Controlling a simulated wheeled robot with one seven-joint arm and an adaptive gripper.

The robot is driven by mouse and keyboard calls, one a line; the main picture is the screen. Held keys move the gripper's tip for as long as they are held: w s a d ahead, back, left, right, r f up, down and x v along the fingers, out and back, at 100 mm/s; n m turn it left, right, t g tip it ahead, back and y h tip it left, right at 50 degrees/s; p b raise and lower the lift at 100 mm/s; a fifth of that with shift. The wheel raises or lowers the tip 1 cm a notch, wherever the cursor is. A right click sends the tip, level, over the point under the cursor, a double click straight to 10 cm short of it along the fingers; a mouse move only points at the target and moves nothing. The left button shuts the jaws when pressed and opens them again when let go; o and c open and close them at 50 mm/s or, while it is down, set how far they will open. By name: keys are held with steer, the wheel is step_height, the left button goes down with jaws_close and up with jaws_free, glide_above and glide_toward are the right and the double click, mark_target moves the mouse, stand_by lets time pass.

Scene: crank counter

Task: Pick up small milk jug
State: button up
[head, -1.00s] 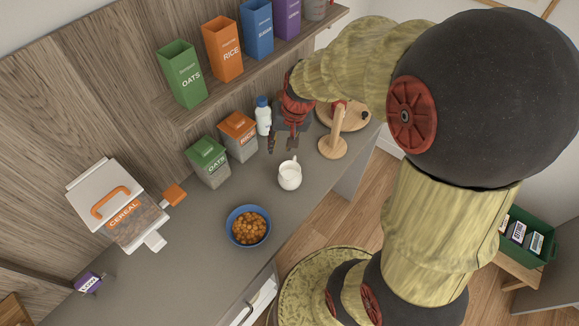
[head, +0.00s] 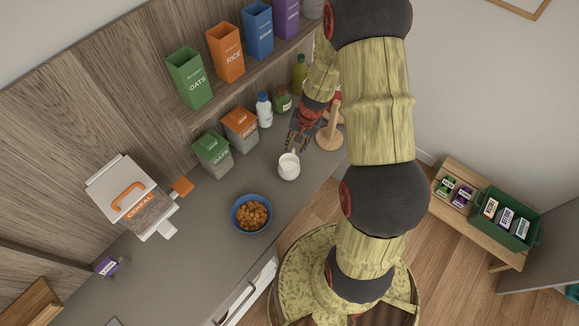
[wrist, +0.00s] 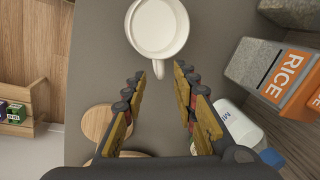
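The small milk jug (head: 289,167) is white and stands upright on the grey counter, with milk-white inside. In the wrist view the jug (wrist: 158,27) is at the top middle, its handle pointing down toward my gripper. My gripper (wrist: 160,75) is open, with its two fingers apart and nothing held. The handle end lies about between the fingertips; I cannot tell how close they are in height. In the head view my gripper (head: 297,146) is just behind the jug.
A blue bowl of cereal (head: 251,214) stands nearer the front. A milk bottle (head: 264,110), a RICE canister (head: 240,130) and an OATS canister (head: 212,153) line the wall side. A wooden stand (head: 329,132) is right of my gripper.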

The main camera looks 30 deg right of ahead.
mark_target(294, 149)
steer(key=f, duration=0.4)
steer(key=shift+w+a, duration=0.3)
steer(key=shift+a, duration=0.1)
steer(key=shift+c, duration=0.7)
jaws_close()
